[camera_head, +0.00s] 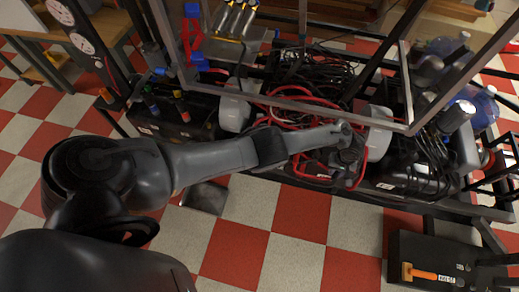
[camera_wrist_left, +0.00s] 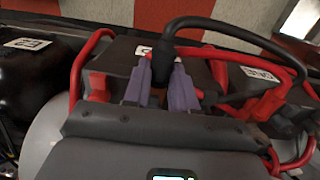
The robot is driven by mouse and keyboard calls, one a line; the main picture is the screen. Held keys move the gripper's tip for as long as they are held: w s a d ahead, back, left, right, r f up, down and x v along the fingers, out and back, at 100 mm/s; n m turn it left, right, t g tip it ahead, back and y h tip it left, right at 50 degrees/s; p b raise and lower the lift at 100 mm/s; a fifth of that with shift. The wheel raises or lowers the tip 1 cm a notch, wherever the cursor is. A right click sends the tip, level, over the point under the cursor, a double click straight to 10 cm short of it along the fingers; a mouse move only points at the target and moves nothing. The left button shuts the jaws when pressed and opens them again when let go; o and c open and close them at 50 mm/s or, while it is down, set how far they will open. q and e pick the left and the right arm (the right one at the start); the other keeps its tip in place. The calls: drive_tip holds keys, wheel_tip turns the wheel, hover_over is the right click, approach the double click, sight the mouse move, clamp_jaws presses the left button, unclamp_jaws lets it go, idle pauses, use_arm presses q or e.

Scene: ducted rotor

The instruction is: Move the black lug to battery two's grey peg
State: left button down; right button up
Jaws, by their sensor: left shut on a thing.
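My left gripper (camera_wrist_left: 158,88) has its two purple fingers shut on the black lug (camera_wrist_left: 160,62). A black cable runs from the lug, arching up and away to the right. The lug is held upright in front of a dark grey battery box with a partly hidden white label. Whether it touches the battery is not clear. In the head view, my left arm reaches from the left to the batteries, and its wrist hides the fingers and lug. I cannot make out battery two's grey peg. My right gripper is not in view.
Red cables with red connectors (camera_wrist_left: 266,104) lie close on both sides of the fingers. Metal frame bars (camera_head: 300,104) cross above the work area. A black case with an orange hammer (camera_head: 424,274) lies lower right. Checkered floor is open in front.

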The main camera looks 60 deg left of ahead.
use_arm(q)
drive_tip(key=shift+s, duration=0.1)
idle(0.7)
idle(0.4)
drive_tip(key=shift+p, duration=0.5)
drive_tip(key=shift+w+a+b, duration=1.05)
drive_tip(key=shift+a+b, duration=0.1)
drive_tip(key=shift+b, duration=0.35)
drive_tip(key=c, duration=0.8)
unclamp_jaws()
